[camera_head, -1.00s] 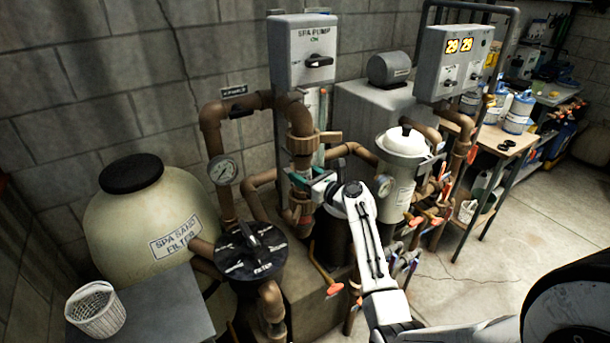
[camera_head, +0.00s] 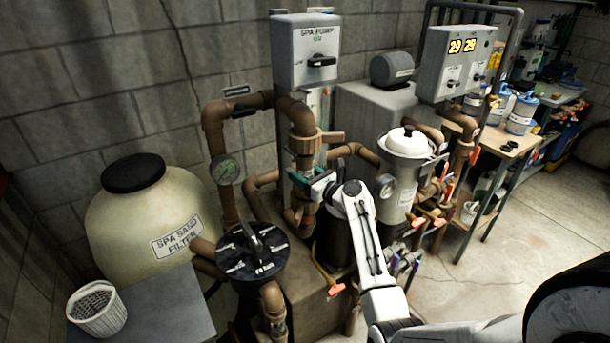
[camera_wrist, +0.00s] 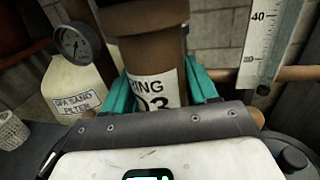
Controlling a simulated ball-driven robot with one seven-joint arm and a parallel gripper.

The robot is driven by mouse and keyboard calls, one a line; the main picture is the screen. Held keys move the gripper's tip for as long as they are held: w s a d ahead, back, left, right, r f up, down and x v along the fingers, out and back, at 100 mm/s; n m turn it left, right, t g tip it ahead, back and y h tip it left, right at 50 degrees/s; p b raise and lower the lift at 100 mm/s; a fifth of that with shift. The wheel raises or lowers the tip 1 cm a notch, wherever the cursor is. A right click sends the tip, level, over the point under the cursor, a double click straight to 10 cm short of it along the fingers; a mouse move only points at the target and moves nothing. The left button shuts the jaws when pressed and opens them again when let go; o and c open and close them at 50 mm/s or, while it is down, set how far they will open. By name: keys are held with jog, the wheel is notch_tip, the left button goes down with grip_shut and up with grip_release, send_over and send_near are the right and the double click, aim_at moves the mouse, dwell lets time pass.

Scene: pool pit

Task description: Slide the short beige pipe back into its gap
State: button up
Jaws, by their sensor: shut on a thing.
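A wider brown collar (camera_wrist: 145,15) shows just above the pipe. In the head view my gripper (camera_head: 304,180) is at the vertical pipe run, below the brown union (camera_head: 304,143). The pipe's lower end is hidden behind my gripper. I cannot tell whether the pipe lines up with the run or touches the collar.
A pressure gauge (camera_head: 225,170) and the black-topped filter valve (camera_head: 252,250) are left of my gripper. The white-lidded strainer (camera_head: 405,150) stands to the right, with orange-handled valves (camera_head: 335,290) low down. A scale strip (camera_wrist: 265,45) stands close to the right.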

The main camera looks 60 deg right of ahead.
jog(key=shift+s+d+f, duration=0.1)
jog(key=shift+f, duration=0.1)
jog(key=shift+w+d+f, duration=0.2)
dwell(0.4)
jog(key=o, duration=1.1)
jog(key=shift+c, duration=0.2)
jog(key=shift+o, duration=0.8)
jog(key=shift+d+f, duration=0.1)
jog(key=shift+d, duration=0.05)
jog(key=o, duration=0.3)
jog(key=shift+w, duration=0.1)
jog(key=shift+a, duration=0.2)
jog(key=shift+s+a+r+p, duration=0.1)
jog(key=shift+s+a+p, duration=0.25)
jog(key=shift+s, duration=0.2)
jog(key=shift+s+a+r+p, duration=0.1)
jog(key=shift+s+a+p, duration=0.25)
jog(key=shift+s, duration=0.15)
jog(key=a+v, duration=0.1)
jog(key=v, duration=0.8)
jog(key=shift+w+a, duration=0.2)
jog(key=shift+a, duration=0.2)
